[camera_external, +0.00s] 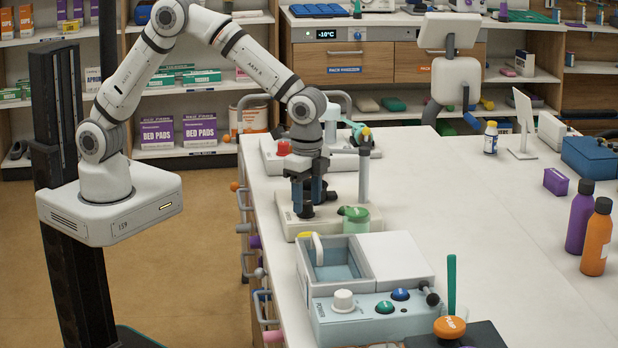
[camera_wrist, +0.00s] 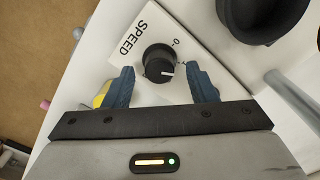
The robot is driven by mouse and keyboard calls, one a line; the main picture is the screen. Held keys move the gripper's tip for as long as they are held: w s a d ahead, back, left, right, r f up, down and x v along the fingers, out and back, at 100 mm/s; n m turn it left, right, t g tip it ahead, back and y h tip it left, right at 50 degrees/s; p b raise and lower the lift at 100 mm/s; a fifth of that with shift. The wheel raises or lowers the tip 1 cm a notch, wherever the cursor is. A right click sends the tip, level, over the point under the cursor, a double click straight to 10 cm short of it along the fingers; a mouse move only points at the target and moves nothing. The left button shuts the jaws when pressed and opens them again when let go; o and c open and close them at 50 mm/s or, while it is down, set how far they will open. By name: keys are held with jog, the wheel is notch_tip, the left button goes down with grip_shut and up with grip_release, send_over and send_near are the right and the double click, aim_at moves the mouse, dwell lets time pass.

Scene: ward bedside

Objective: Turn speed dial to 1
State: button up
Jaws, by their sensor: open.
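The speed dial (camera_wrist: 158,62) is a round black knob on a white panel (camera_wrist: 120,62) marked "SPEED" in the wrist view. A white pointer line on the knob points toward the lower right of the picture. A "0" and a small mark are printed to the knob's right; I cannot clearly read the "1". My gripper (camera_wrist: 163,82) is open, with one blue finger on each side of the dial and visible gaps to it. In the external view my gripper (camera_external: 309,190) points down over the white base (camera_external: 300,228) of a bench device; the dial cannot be made out there.
A grey post (camera_external: 364,178) and a beaker with a green lid (camera_external: 355,217) stand close to the right of my gripper. A water-bath box (camera_external: 360,265) and a control box with a white knob (camera_external: 343,301) are nearer the camera. The right-hand counter has clear room.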

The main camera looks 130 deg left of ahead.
aim_at(304, 202)
notch_tip(304, 202, up, 7)
jog(key=shift+f, duration=0.2)
dwell(0.4)
jog(key=shift+s+d+r, duration=0.25)
jog(key=shift+r, duration=0.05)
jog(key=s+d+r+t, duration=0.1)
jog(key=s+d+r, duration=0.65)
jog(key=s, duration=0.45)
jog(key=s+d+f+t, duration=0.1)
jog(key=s+d, duration=0.2)
jog(key=s, duration=0.5)
jog(key=s+d+f, duration=0.1)
jog(key=s+d, duration=0.3)
jog(key=s, duration=0.5)
jog(key=shift+s+d+t, duration=0.15)
jog(key=shift+s+t, duration=0.05)
jog(key=shift+t, duration=0.2)
jog(key=shift+f, duration=0.1)
